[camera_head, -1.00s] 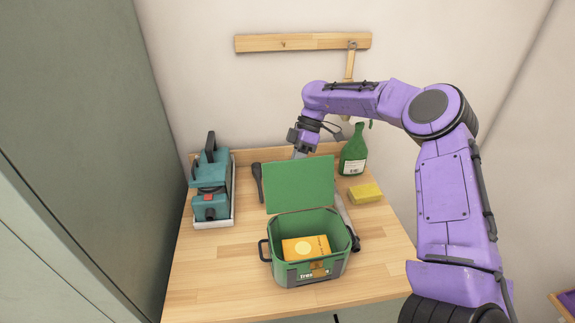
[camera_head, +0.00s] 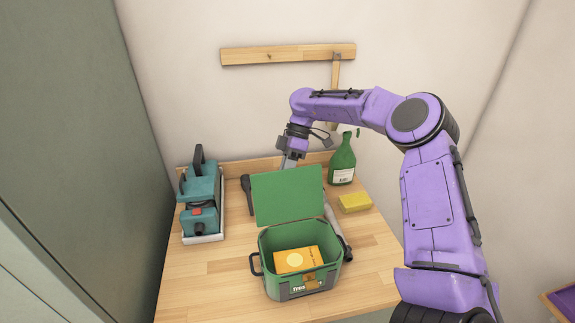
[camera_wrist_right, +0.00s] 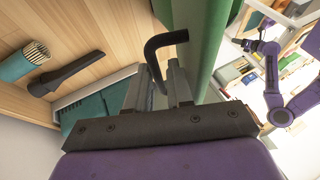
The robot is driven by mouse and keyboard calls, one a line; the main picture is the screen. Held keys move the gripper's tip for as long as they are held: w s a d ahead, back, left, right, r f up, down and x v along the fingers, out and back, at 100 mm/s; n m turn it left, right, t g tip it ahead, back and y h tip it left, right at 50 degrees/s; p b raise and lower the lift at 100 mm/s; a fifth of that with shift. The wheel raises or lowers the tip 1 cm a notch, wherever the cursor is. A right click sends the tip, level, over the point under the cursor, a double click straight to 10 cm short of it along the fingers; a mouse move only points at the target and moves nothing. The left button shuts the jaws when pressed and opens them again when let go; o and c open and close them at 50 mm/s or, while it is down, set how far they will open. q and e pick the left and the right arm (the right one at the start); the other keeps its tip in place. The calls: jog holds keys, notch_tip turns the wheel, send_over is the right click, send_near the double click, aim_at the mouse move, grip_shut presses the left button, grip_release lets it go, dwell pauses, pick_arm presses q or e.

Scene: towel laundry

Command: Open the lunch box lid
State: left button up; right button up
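The green lunch box (camera_head: 272,253) stands on the wooden table, with an orange carton (camera_head: 298,260) inside. Its lid (camera_head: 287,197) is raised upright at the box's rear edge, so the box is open. My right gripper (camera_head: 289,160) is behind the lid's top edge, its tips partly hidden by the lid. In the right wrist view, the gripper's fingers (camera_wrist_right: 163,82) are apart, with a black bent handle (camera_wrist_right: 165,44) between and beyond them, beside the green lid (camera_wrist_right: 208,45). I cannot tell whether they touch it. My left gripper is not in view.
A teal machine (camera_head: 200,204) sits in a tray at the left. A black nozzle (camera_head: 247,193) lies behind the box. A green bottle (camera_head: 342,163) and a yellow sponge (camera_head: 355,203) are at the back right. The table's front left is clear.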

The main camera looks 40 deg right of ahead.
jog(key=v, duration=0.9)
jog(key=shift+r, duration=0.15)
